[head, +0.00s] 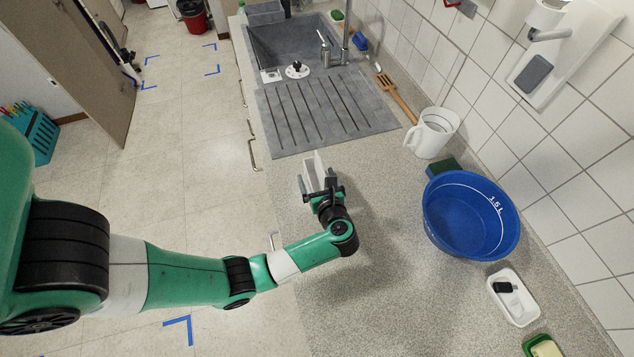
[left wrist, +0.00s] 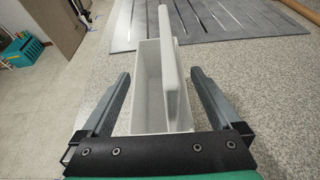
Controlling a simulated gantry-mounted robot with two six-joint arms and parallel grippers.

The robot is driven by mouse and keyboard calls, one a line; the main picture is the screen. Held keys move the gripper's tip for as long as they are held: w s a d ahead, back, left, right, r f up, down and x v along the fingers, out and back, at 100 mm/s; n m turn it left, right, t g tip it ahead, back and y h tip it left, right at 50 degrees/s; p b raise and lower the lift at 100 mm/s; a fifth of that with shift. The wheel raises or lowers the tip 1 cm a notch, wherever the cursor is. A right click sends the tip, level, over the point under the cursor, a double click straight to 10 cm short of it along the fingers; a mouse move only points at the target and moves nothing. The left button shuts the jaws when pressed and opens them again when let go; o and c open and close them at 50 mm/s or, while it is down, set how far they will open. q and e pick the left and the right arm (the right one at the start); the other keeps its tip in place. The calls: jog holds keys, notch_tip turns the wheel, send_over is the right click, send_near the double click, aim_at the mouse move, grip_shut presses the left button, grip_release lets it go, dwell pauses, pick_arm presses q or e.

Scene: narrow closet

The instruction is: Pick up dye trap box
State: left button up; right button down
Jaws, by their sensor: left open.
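The dye trap box, a white open-topped box with a taller panel along one side, stands on the speckled grey countertop near its front edge. It shows in the head view (head: 313,163) and in the left wrist view (left wrist: 148,92). My left gripper (head: 319,181) is open at the box. In the left wrist view its two fingers (left wrist: 160,78) lie on either side of the box, with visible gaps to both. The near lower part of the box is hidden behind the gripper's black bar. My right gripper is in neither view.
A grey sink with a ribbed drainboard (head: 325,112) lies beyond the box. To the right are a white jug (head: 432,134), a blue basin (head: 468,215) and a white tray (head: 513,297) against the tiled wall. The counter right of the gripper is clear.

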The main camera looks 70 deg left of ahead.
pick_arm(q)
jog(key=c, duration=1.5)
jog(key=shift+r, duration=0.15)
jog(key=shift+r, duration=0.6)
jog(key=s+d+r+p, duration=0.4)
jog(key=s+d+r, duration=0.2)
jog(key=s+r, duration=0.5)
jog(key=shift+s+r+p, duration=0.3)
jog(key=shift+s, duration=0.55)
